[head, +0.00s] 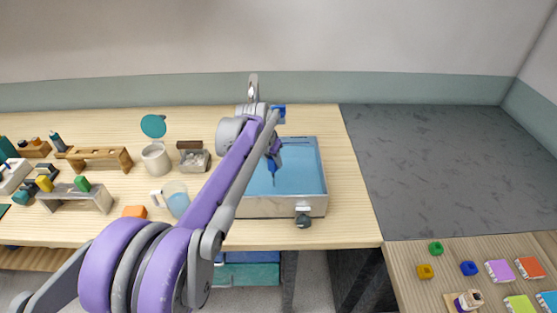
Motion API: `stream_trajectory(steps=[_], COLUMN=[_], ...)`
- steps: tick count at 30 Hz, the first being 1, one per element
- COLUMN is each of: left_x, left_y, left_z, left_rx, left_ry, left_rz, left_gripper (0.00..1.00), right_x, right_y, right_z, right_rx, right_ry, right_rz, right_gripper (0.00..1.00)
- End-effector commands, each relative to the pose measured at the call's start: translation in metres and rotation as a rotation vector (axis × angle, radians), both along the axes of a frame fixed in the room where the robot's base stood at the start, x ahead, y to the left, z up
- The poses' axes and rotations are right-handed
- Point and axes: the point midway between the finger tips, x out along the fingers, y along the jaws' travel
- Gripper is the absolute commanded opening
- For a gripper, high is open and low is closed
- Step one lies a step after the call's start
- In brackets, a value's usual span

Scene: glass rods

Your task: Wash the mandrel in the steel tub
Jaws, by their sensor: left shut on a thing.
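The steel tub (262,209) stands on the wooden bench in the middle of the head view, with light blue water (301,178) in it. My left arm reaches in from the lower left, and its gripper (273,159) is over the tub, shut on the mandrel (273,174). The mandrel is a thin dark shape pointing down. I cannot tell whether its tip touches the water. My arm hides the tub's left part. My right gripper is not in view.
A clear pitcher (178,200) with blue liquid stands left of the tub, near an orange block (135,211). A cream pot (156,158), a grey box (194,160) and wooden racks (100,159) stand further left and back. A dark grey surface (440,160) lies empty at right.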

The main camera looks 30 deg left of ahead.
Motion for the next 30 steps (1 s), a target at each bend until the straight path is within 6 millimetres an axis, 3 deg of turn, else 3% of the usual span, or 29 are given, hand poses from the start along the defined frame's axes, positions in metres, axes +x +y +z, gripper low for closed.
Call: stream_trajectory(steps=[14,30], left_x=[-0.013,0.004], left_y=[0.022,-0.007], left_z=[0.0,0.0], left_rx=[0.0,0.0], left_ry=[0.0,0.0], left_rz=[0.0,-0.002], left_gripper=[0.0,0.0], right_x=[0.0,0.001], right_y=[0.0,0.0], right_z=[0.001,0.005], right_rx=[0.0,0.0], right_ry=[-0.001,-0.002], right_rz=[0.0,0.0], right_gripper=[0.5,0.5])
